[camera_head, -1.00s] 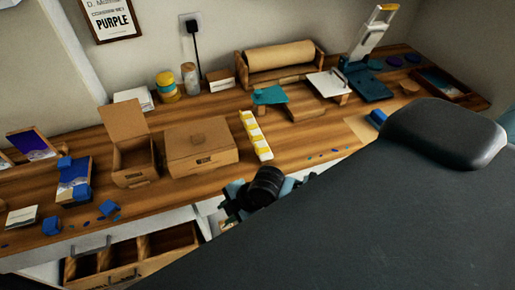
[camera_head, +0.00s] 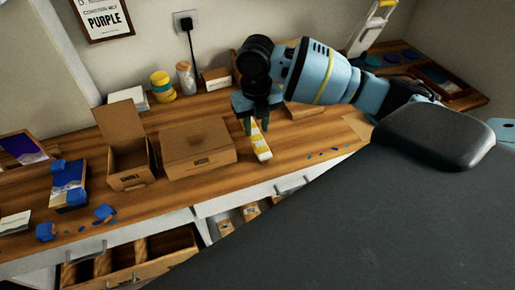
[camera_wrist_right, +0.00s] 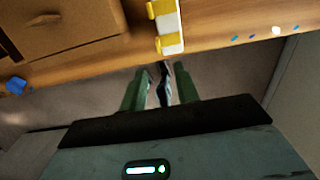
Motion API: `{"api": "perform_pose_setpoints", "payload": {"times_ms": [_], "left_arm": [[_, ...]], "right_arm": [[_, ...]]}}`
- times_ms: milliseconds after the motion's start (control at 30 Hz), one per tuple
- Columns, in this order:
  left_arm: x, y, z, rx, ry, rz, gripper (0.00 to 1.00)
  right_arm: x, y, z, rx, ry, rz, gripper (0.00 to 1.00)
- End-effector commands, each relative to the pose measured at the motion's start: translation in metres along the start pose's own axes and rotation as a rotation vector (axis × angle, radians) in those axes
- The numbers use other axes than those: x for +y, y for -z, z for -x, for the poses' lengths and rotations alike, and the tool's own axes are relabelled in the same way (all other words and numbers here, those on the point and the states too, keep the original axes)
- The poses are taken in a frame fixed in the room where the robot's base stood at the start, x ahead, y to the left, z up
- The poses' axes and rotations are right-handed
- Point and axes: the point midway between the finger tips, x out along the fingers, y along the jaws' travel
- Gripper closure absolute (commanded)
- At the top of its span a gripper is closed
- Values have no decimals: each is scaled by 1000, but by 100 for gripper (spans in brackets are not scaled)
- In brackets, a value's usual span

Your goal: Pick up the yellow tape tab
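The yellow tape tabs lie along a white strip (camera_head: 260,148) on the wooden bench, to the right of the closed cardboard box. The strip also shows in the right wrist view (camera_wrist_right: 171,32), with yellow tabs (camera_wrist_right: 160,9) across it. My right gripper (camera_head: 256,127) points down over the far part of the strip and hides that part in the head view. Its green fingers are apart; in the right wrist view (camera_wrist_right: 160,85) no tab shows between them, and the strip lies beyond the fingertips. My left gripper is out of view.
A closed cardboard box (camera_head: 198,155) stands just left of the strip, and an open box (camera_head: 124,160) further left. A yellow-lidded jar (camera_head: 161,86) stands at the back. Small blue pieces (camera_head: 322,154) lie right of the strip. Open drawers (camera_head: 150,262) jut out below the bench front.

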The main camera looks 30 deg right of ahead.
Motion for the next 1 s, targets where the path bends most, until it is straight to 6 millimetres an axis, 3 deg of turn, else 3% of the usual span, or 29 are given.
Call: {"api": "perform_pose_setpoints", "payload": {"times_ms": [567, 1000], "left_arm": [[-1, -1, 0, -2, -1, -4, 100], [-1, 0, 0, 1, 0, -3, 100]], "right_arm": [[0, -2, -28, -1, 0, -1, 69], [0, -8, -77, -3, 0, -1, 69]]}}
